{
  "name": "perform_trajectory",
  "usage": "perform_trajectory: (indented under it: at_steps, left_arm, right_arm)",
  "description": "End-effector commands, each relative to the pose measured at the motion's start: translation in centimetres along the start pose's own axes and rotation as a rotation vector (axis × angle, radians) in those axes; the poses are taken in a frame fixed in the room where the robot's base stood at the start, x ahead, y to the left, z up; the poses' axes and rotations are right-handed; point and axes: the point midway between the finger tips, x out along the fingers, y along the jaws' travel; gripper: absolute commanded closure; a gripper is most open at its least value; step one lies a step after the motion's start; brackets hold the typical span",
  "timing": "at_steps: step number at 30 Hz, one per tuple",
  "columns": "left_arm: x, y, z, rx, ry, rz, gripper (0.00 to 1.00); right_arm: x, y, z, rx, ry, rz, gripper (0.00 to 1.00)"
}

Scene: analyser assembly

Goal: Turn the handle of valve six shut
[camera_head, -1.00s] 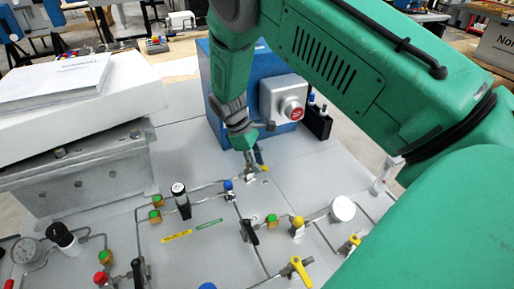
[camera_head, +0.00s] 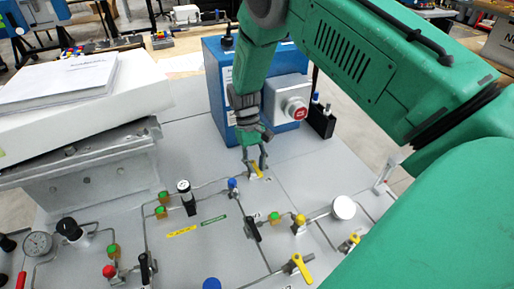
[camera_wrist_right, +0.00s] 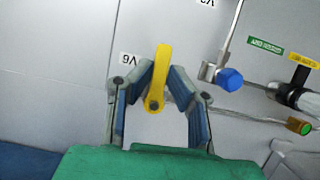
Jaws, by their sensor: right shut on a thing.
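Valve six has a yellow lever handle (camera_head: 258,171) on the grey panel, just below the blue box. In the right wrist view, the handle (camera_wrist_right: 163,72) points nearly straight up beside a V6 label (camera_wrist_right: 130,59). My right gripper (camera_head: 255,166) comes down over the handle. In the right wrist view, the fingers of my right gripper (camera_wrist_right: 161,70) are on both sides of the handle's outer part, shut on it. The handle's pivot end shows between the fingers. The valve body beneath is mostly hidden. My left gripper is not in view.
The blue box (camera_head: 216,92) with a red button (camera_head: 296,110) stands close behind the gripper. A blue knob (camera_head: 233,184) and tubing lie just left. Other yellow (camera_head: 301,268) and black handles stand nearer. A white box (camera_head: 140,91) is at left.

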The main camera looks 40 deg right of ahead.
Motion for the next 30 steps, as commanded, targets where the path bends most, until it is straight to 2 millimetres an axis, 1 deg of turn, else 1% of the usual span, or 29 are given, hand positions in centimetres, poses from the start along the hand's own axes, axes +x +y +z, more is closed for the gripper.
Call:
perform_trajectory:
  at_steps: [1, 7, 20, 21, 22, 30]
  left_arm:
    - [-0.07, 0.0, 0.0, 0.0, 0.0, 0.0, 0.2]
    - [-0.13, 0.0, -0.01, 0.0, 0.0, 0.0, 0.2]
    - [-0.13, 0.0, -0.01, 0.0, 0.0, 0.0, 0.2]
    - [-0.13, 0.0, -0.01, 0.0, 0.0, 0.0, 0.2]
    - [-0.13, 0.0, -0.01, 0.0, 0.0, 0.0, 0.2]
    - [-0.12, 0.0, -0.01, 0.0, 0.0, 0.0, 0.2]
  right_arm:
    - [-0.31, -0.02, -0.28, 0.015, 0.011, -0.007, 1.0]
    - [-0.31, -0.15, -0.31, 0.049, 0.011, -0.022, 1.0]
    - [-0.33, -0.19, -0.34, 0.055, 0.013, -0.024, 1.0]
    - [-0.33, -0.19, -0.34, 0.055, 0.012, -0.024, 0.75]
    - [-0.32, -0.19, -0.32, 0.055, 0.012, -0.024, 0.66]
    - [-0.15, -0.17, -0.12, 0.054, 0.006, -0.023, 0.66]
